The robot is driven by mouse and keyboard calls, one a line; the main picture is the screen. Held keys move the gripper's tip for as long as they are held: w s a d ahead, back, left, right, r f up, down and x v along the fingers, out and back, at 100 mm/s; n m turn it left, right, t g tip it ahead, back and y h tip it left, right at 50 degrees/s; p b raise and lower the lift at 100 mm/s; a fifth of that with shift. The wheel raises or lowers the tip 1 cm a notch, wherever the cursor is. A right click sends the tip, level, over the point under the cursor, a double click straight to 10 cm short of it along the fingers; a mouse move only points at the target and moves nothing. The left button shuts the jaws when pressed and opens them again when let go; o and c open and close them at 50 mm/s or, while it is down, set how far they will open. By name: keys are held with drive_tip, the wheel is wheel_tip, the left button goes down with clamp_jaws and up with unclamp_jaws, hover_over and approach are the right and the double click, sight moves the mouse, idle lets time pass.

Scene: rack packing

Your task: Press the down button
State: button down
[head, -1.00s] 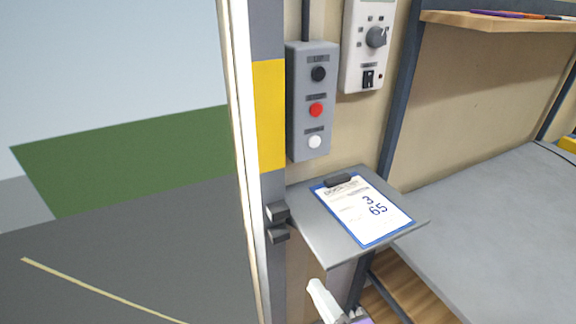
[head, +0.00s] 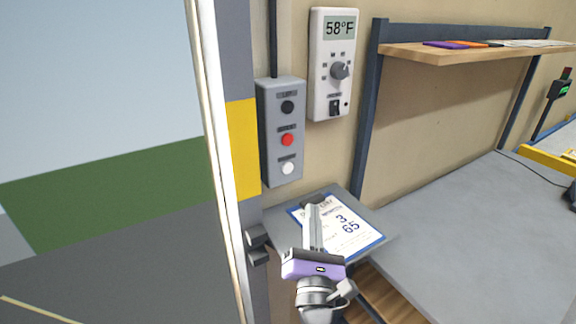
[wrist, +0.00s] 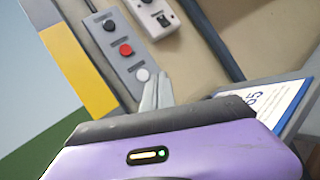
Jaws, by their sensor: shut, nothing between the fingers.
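The grey button box (head: 281,134) is fixed to the wall beside the door frame. It has a black button (head: 288,107) at the top, a red button (head: 287,140) in the middle and a white button (head: 288,168) at the bottom, each under a small label too small to read surely. My gripper (head: 310,204) is shut and empty, in front of the clipboard, below the white button and apart from it. In the wrist view the closed fingers (wrist: 157,90) point up close beside the white button (wrist: 142,75); I cannot tell the depth gap.
A thermostat-like panel (head: 332,66) reading 58°F hangs right of the box. A clipboard (head: 352,234) lies on a small grey shelf (head: 378,248) below. A grey worktable (head: 490,215) and a wooden shelf (head: 470,52) are at the right. The yellow-marked door post (head: 242,150) is at left.

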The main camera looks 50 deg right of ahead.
sight(288, 168)
drive_tip(key=r+h, duration=0.1)
drive_tip(key=r, duration=0.1)
drive_tip(key=r+n+g+h, duration=0.1)
drive_tip(key=shift+s+d+r+h, duration=0.3)
drive_tip(key=shift+s+d+r, duration=0.05)
drive_tip(key=shift+d+r, duration=0.05)
drive_tip(key=w+d+b, duration=0.1)
drive_tip(key=w+d, duration=0.1)
drive_tip(key=w, duration=0.6)
drive_tip(key=shift+w+d, duration=0.2)
drive_tip(key=shift+w, duration=0.05)
idle(1.9)
drive_tip(key=shift+w+d+b, duration=0.15)
drive_tip(key=shift+w+b, duration=0.2)
drive_tip(key=shift+w, duration=0.05)
